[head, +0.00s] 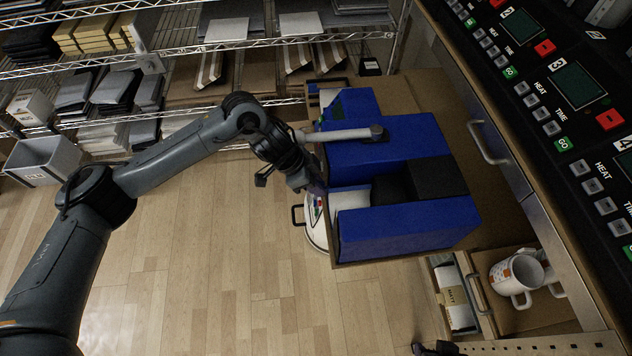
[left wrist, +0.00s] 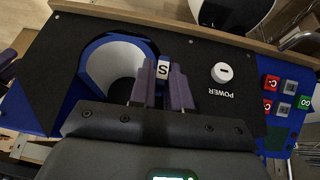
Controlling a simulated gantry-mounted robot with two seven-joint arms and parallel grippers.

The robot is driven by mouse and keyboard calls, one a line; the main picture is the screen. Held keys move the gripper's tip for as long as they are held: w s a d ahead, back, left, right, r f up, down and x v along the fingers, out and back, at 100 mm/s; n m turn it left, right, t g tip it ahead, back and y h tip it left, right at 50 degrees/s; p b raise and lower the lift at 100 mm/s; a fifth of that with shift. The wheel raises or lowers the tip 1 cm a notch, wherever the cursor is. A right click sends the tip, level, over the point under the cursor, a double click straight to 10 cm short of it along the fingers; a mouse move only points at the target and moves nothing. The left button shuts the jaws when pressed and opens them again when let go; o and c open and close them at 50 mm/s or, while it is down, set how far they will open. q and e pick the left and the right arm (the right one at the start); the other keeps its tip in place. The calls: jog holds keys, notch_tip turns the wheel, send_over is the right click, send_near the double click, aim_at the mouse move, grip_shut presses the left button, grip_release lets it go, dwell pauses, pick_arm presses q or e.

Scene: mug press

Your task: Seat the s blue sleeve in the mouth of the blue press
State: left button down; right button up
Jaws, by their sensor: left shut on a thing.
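The blue press (head: 408,226) stands on a wooden cart in the head view, with a grey lever across it. In the left wrist view its black top (left wrist: 230,60) carries a white POWER knob. My left gripper (head: 312,186) is at the press's left end; it also shows in the left wrist view (left wrist: 163,88). It is shut on the S tag of the s blue sleeve (left wrist: 97,62), a curved blue band with a pale inside. The sleeve lies at the opening in the press; whether it is seated there I cannot tell.
A control panel with several buttons (head: 580,90) runs along the right. An open drawer (head: 540,318) at lower right holds white mugs (head: 516,274). A white round container (head: 316,230) stands low beside the press. Shelves fill the back. A dark piece (head: 437,348) shows at the bottom edge, perhaps my right gripper.

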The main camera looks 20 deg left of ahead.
pick_arm(q)
jog(key=shift+w+a+f, duration=0.1)
jog(key=shift+a+f, duration=0.1)
jog(key=shift+f, duration=0.1)
grip_release()
jog(key=shift+f, duration=0.1)
dwell(0.5)
dwell(0.5)
